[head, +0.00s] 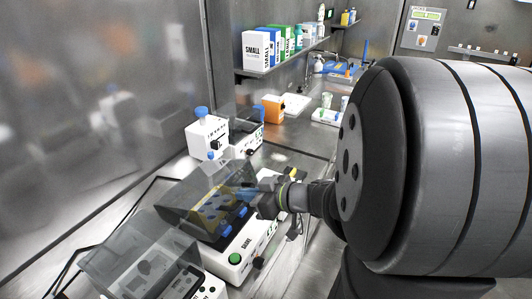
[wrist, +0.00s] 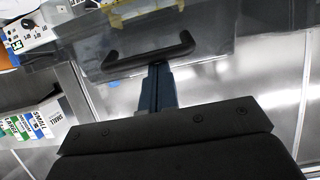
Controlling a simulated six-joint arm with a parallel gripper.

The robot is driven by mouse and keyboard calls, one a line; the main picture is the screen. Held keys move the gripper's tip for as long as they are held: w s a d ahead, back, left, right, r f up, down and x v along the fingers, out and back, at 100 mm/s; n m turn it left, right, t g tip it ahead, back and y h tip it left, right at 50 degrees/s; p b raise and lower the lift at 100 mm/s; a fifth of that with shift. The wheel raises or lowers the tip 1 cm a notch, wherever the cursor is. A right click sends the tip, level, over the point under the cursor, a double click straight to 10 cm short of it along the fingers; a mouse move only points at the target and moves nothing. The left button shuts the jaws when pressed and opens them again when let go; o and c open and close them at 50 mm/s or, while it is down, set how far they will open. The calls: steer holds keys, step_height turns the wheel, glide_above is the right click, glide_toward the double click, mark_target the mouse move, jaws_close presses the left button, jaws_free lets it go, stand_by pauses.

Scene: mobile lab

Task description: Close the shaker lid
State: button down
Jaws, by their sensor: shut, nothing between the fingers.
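The shaker is a white box (head: 243,268) with a green knob and a yellow rack with blue parts on top. Its smoky see-through lid (head: 177,203) stands tilted up over the rack, apart from the box at the front. In the wrist view, the lid (wrist: 215,25) fills the top, with its black bar handle (wrist: 125,61). My gripper (head: 243,192) is at the lid's right side in the head view, its blue-grey fingers shut and empty.
Another device with a smoky lid (head: 125,250) stands close at the front left. White devices (head: 207,138) stand behind the shaker against the metal wall. A shelf with boxes (head: 257,50) hangs above the back of the bench. My arm covers the right side.

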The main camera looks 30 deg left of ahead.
steer(key=d+f, duration=0.5)
steer(key=f, duration=0.6)
steer(key=shift+s+d, duration=0.15)
steer(key=shift+s, duration=0.05)
step_height(320, 180, up, 6)
steer(key=d+f, duration=0.4)
steer(key=d, duration=0.4)
steer(key=shift+w+d+f+y, duration=0.25)
steer(key=shift+d+f+y, duration=0.05)
steer(key=shift+f+y, duration=0.1)
